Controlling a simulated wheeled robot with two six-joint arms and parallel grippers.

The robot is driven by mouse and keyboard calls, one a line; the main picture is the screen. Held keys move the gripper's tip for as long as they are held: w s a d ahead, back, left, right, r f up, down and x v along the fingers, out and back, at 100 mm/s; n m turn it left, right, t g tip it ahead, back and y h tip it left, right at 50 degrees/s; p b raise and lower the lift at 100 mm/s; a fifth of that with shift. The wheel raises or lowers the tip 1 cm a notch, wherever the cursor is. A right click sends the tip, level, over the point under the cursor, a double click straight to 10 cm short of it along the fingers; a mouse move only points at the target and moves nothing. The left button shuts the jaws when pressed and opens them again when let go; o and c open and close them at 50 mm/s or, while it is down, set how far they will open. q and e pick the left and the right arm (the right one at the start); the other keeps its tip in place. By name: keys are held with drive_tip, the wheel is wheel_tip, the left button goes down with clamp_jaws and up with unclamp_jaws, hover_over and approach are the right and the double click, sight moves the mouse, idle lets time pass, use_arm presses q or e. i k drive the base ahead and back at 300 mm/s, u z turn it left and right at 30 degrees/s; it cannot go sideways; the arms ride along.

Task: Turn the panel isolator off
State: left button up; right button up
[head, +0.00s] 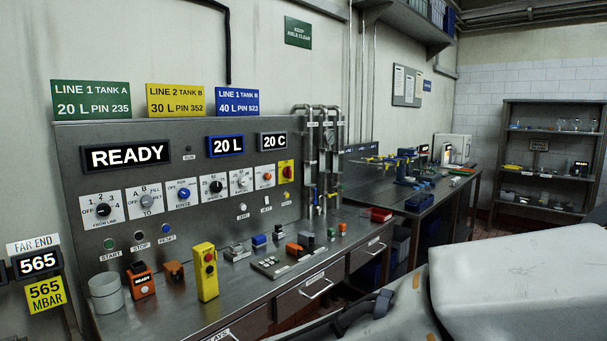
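The panel isolator looks to be the red rotary knob on a yellow plate (286,173) at the right end of the row of switches on the grey control panel (190,142). It is too small to read its position. The panel's main display (124,156) reads READY, and two small displays read 20 L (226,146) and 20 C (273,141). Neither of my grippers shows in the head view. Large pale parts, apparently my own arm, fill the lower right.
The bench below the panel holds a grey cup (105,294), an orange device (141,282), a yellow pendant (205,272) and several small blocks. Pipes (322,160) stand right of the isolator. A shelf unit (545,160) stands at the far right.

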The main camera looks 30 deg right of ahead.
sight(287, 171)
drive_tip(key=z, duration=0.65)
drive_tip(key=i, duration=0.5)
drive_tip(key=z, duration=1.2)
drive_tip(key=i, duration=1.7)
drive_tip(key=u, duration=0.85)
drive_tip(key=i, duration=0.8)
drive_tip(key=u, duration=0.85)
